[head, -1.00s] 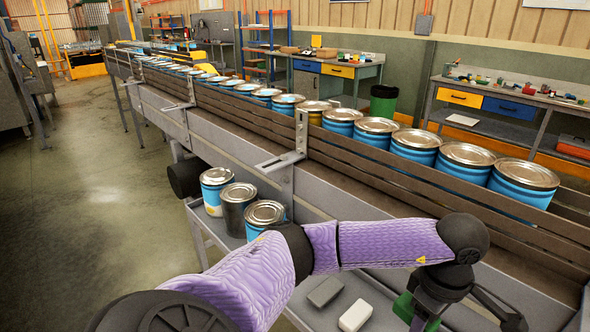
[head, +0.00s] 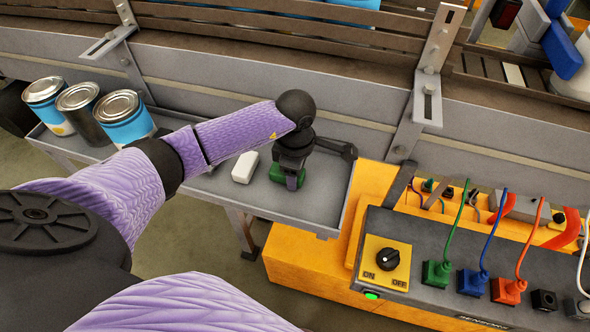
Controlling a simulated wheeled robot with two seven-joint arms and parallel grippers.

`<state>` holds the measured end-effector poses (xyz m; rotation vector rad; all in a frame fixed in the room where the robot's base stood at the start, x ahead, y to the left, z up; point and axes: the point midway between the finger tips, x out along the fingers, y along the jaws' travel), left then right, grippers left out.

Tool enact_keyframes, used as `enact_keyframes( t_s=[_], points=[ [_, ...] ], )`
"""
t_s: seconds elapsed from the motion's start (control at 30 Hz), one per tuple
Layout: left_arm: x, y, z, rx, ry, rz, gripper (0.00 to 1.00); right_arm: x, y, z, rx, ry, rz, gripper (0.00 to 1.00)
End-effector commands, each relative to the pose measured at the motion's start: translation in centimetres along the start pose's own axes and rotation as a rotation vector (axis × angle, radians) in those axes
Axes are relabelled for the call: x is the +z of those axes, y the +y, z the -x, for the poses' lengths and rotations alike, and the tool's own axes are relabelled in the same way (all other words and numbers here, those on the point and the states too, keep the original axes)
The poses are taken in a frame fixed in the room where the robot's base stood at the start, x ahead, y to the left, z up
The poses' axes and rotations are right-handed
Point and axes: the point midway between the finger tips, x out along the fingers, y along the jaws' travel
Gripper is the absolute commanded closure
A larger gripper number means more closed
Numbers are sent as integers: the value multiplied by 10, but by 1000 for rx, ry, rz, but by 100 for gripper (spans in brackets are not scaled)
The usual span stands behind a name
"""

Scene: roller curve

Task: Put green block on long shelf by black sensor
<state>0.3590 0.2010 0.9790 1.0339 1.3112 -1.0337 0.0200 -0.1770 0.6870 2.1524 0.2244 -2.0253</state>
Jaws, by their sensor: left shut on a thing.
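The green block (head: 276,174) is in my left gripper (head: 291,182), which is shut on it and points down. The block is at the long grey shelf (head: 318,199), right of the white block (head: 243,168); I cannot tell whether it touches the shelf surface. The gripper hides part of the block. I cannot make out a black sensor with certainty. My right gripper is out of the picture; only a purple piece of my right arm shows at the bottom.
Several cans (head: 124,119) stand at the shelf's left end. Right of the shelf is an orange base (head: 300,279) with a grey control panel (head: 400,231), a knob and coloured cables. The conveyor wall (head: 260,79) runs behind.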

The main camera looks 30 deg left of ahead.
Motion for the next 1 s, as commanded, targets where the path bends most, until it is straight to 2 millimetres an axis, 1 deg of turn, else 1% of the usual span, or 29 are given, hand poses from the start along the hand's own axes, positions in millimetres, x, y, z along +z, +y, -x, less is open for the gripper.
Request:
enact_keyframes(
  t_s=[0.07, 0.1, 0.17, 0.2, 0.23, 0.27, 0.47, 0.57, 0.67, 0.8, 0.9, 1.0],
  points=[
    [0, 0, -4, 0, 0, 0, 100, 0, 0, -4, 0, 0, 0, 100],
    [0, 0, -3, 0, 0, 0, 43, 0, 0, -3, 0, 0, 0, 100],
    [0, 0, -2, 0, 0, 0, 30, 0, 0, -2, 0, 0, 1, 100],
    [0, 0, -2, 0, 0, 0, 22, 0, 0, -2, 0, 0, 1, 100],
    [0, 0, -2, 0, 0, 0, 15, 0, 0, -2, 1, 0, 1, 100],
    [0, 0, -2, 0, 0, 0, 14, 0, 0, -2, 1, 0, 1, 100],
    [0, 0, -2, 0, 0, 0, 14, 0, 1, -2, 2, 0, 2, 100],
    [0, 0, 4, 1, -1, 0, 14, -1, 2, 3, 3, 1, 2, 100],
    [-1, 1, 24, 5, 0, 0, 14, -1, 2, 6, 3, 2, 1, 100],
    [0, 1, 66, 6, -1, -1, 14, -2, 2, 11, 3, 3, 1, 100],
    [0, 1, 91, 5, -1, 0, 14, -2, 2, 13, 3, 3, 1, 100],
    [0, 1, 110, 3, -1, 0, 14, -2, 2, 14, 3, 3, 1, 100]
  ],
)
